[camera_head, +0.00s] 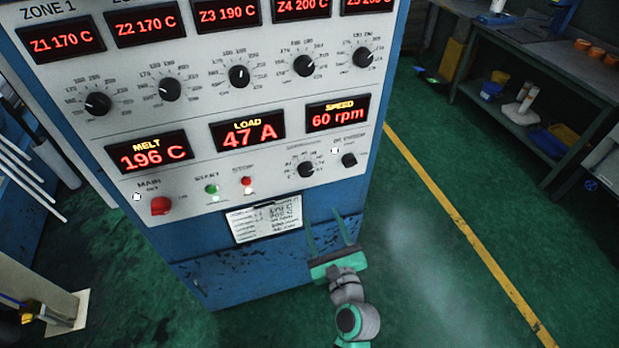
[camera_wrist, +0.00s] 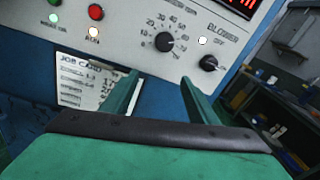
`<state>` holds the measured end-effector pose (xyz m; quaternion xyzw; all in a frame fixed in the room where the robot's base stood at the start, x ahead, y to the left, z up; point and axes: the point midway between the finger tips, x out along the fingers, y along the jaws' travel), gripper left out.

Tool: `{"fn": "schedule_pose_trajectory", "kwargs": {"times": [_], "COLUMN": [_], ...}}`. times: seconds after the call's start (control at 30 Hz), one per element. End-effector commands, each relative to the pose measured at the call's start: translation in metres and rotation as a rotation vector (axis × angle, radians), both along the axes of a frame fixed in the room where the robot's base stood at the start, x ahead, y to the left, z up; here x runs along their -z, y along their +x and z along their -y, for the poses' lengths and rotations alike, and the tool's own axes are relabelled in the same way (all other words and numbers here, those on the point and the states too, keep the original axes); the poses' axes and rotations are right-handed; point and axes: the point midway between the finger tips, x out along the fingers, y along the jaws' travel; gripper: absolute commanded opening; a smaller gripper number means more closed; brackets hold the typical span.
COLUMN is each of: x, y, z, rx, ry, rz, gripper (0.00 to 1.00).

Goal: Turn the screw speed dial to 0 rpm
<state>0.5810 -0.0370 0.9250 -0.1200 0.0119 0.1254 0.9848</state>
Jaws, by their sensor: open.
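The screw speed dial is a black round knob (camera_head: 306,169) with a printed number scale, low on the right side of the control cabinet's panel. It also shows in the wrist view (camera_wrist: 165,42), above and between my fingers. The speed display (camera_head: 338,113) above it reads 60 rpm. My gripper (camera_head: 333,232) is open and empty, below the dial and in front of the cabinet's blue lower part. In the wrist view its two green fingers (camera_wrist: 160,95) point up toward the panel, apart from the dial.
A blower switch (camera_head: 349,160) sits right of the dial. Green (camera_head: 211,189) and red (camera_head: 246,182) buttons and a red main switch (camera_head: 160,206) are to the left. A job card (camera_head: 265,220) hangs below. Open green floor lies right of the cabinet, before a workbench (camera_head: 540,60).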

Motion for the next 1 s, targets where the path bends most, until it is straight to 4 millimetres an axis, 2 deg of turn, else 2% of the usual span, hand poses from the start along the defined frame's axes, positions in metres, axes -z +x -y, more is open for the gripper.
{"fn": "schedule_pose_trajectory", "kwargs": {"times": [0.1,0.23,0.43,0.8,1.0], "x": [-0.022,-0.033,-0.036,-0.035,-0.035], "y": [0.017,0.024,0.041,0.101,0.121], "z": [0.000,-0.002,-0.007,-0.027,-0.033], "rx": [-0.034,-0.056,-0.064,-0.062,-0.061], "ry": [0.145,0.226,0.246,0.243,0.243], "rz": [-0.003,-0.011,-0.013,-0.014,-0.014], "gripper": [0.54,0.54,0.54,0.54,0.54]}}
